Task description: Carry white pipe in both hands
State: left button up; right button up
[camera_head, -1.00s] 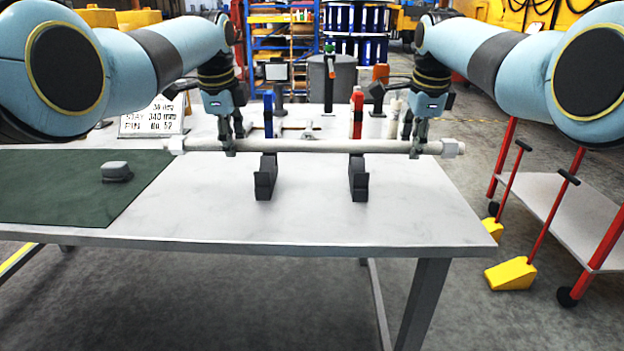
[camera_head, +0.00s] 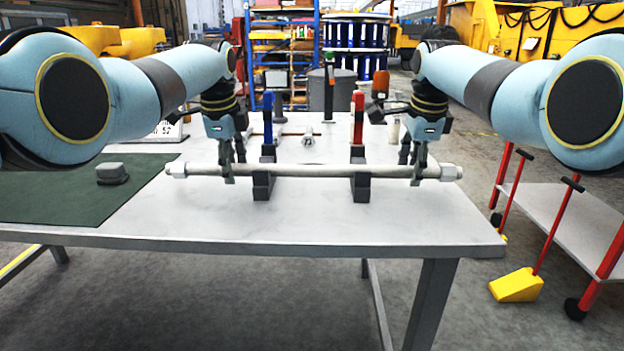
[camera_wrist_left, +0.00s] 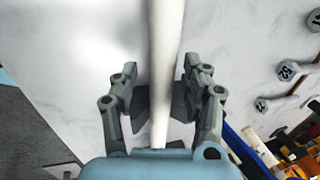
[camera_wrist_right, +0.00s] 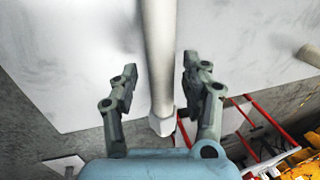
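The white pipe (camera_head: 315,171) lies level across two dark stands, in line with their cradles; I cannot tell whether it touches both. It has a pale fitting at each end. The left stand (camera_head: 262,188) has a blue post behind the pipe, the right stand (camera_head: 361,190) a red post. My left gripper (camera_head: 232,172) straddles the pipe left of the blue post; my right gripper (camera_head: 412,172) straddles it near the right end fitting. In the left wrist view the pipe (camera_wrist_left: 165,60) runs between spread fingers with gaps; the right wrist view shows the pipe (camera_wrist_right: 159,55) likewise.
A green mat (camera_head: 60,195) with a grey block (camera_head: 111,173) covers the left of the white table (camera_head: 300,222). Small weights and tools stand behind the pipe. A red-framed cart (camera_head: 550,205) and a yellow wedge (camera_head: 517,285) are right of the table. The table front is clear.

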pick_arm(q)
jog(key=shift+r, duration=0.4)
pick_arm(e)
jog(key=shift+r, duration=0.3)
pick_arm(q)
jog(key=v, duration=1.1)
pick_arm(e)
jog(key=v, duration=1.1)
jog(key=shift+r, duration=0.15)
pick_arm(q)
jog(key=shift+s, duration=0.1)
pick_arm(e)
jog(key=shift+s, duration=0.1)
